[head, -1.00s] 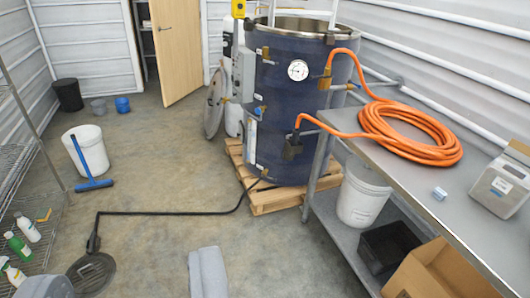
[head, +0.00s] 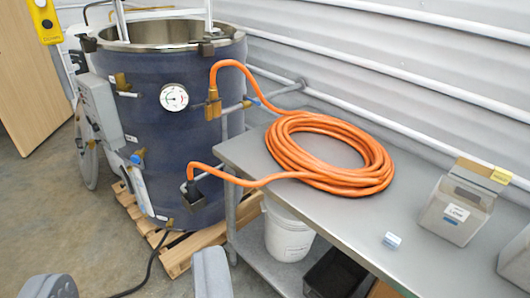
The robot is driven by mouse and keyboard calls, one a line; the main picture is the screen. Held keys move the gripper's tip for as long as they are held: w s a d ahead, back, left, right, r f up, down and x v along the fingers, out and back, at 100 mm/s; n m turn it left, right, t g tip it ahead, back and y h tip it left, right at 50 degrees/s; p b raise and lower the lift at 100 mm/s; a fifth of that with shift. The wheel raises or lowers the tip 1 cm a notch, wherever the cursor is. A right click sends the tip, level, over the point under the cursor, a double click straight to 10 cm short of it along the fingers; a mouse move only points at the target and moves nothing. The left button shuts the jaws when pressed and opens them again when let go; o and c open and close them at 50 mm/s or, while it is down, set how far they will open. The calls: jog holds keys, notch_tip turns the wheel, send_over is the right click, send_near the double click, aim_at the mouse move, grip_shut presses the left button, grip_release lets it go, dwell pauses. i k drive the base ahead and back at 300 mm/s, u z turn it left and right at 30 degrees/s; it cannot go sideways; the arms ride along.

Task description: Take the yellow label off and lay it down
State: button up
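A small yellow label (head: 500,175) sits on the tan top part of a grey container (head: 455,210) at the right of the steel bench. The container also bears a white label with dark writing. My gripper (head: 129,272) shows as two grey fingers at the bottom left, wide apart with nothing between them. It is open, in front of the pallet and to the left of the bench, well away from the yellow label.
The steel bench (head: 345,225) carries a coiled orange hose (head: 330,155), a small blue-and-white block (head: 392,240) and a second container (head: 516,262) at the right edge. A large dark blue vat (head: 165,150) stands on a wooden pallet (head: 180,255). A white bucket (head: 287,232) is under the bench.

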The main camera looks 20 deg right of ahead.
aim_at(502, 177)
jog(key=z, duration=0.55)
jog(key=i, duration=1.1)
jog(key=z, duration=1.1)
jog(key=i, duration=0.55)
jog(key=z, duration=0.3)
jog(key=k, duration=0.9)
jog(key=z, duration=0.2)
jog(key=i, duration=0.9)
jog(key=u, duration=0.15)
